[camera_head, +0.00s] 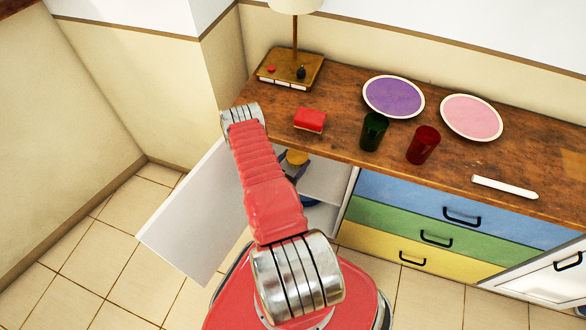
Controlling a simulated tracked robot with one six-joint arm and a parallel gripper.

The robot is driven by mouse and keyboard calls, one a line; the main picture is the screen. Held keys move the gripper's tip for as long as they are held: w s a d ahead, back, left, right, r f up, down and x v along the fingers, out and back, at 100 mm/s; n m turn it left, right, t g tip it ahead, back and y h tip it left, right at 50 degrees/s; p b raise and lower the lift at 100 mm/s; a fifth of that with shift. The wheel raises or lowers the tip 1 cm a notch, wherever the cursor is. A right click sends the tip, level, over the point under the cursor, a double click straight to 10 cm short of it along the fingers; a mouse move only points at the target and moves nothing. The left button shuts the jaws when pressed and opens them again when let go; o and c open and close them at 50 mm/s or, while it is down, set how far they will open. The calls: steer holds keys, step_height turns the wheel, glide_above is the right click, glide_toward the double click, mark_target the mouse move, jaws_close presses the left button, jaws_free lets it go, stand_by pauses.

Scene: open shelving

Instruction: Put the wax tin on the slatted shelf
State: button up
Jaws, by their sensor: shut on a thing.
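A small round golden-yellow thing, which looks like the wax tin (297,156), shows at the open cabinet front, just right of my red arm. My gripper (291,166) is partly seen there as dark finger parts against it, shut on it. My arm hides most of the gripper and the wrist. I cannot make out a slatted shelf; the cabinet's inner shelf (325,181) looks plain and white.
The white cabinet door (190,215) stands open left of my arm. A blue dish (310,201) sits lower inside. On the wooden counter (335,125) are a red block (309,120), a green cup (373,132), a red cup (423,145), two plates and a lamp.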

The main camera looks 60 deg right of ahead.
steer(key=shift+f, duration=1.95)
steer(key=o, duration=1.3)
steer(key=shift+f, duration=0.1)
steer(key=shift+w+a+r, duration=0.1)
steer(key=shift+a+r, duration=0.25)
steer(key=shift+a, duration=1.6)
steer(key=shift+w+a+r, duration=0.1)
steer(key=shift+a+r, duration=0.2)
steer(key=shift+a, duration=1.7)
steer(key=shift+w+a+r, duration=0.1)
steer(key=shift+a+r, duration=0.25)
steer(key=shift+a, duration=1.6)
